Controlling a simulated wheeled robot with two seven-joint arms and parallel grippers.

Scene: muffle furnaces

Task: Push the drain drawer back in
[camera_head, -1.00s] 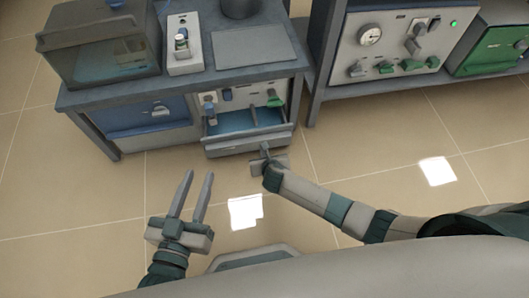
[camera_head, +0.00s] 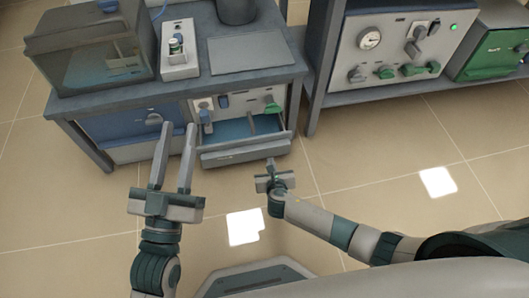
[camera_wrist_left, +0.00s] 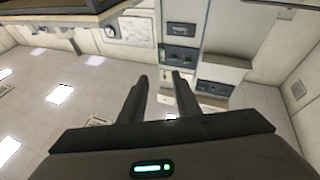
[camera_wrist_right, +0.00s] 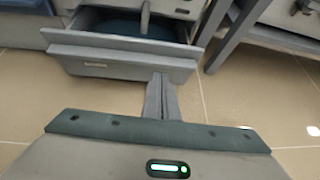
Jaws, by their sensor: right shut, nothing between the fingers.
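The drain drawer (camera_head: 245,153) is pulled out below the valve panel of the workbench, with a grey front and a blue inside. It also shows in the right wrist view (camera_wrist_right: 120,64), where its front is close ahead. My right gripper (camera_head: 269,163) is shut and empty, just in front of and slightly below the drawer front's right part. In the right wrist view its fingertips (camera_wrist_right: 161,76) overlap the lower edge of the drawer front; contact cannot be told. My left gripper (camera_head: 176,127) is open and empty, left of the drawer; it also shows in the left wrist view (camera_wrist_left: 160,78).
The workbench (camera_head: 180,88) carries a glass-fronted box (camera_head: 95,55), a small grey stand (camera_head: 178,50) and a flat plate (camera_head: 250,54). A blue cabinet door (camera_head: 120,124) is left of the drawer. A shelf with a gauge panel (camera_head: 395,50) stands right. The floor in front is clear.

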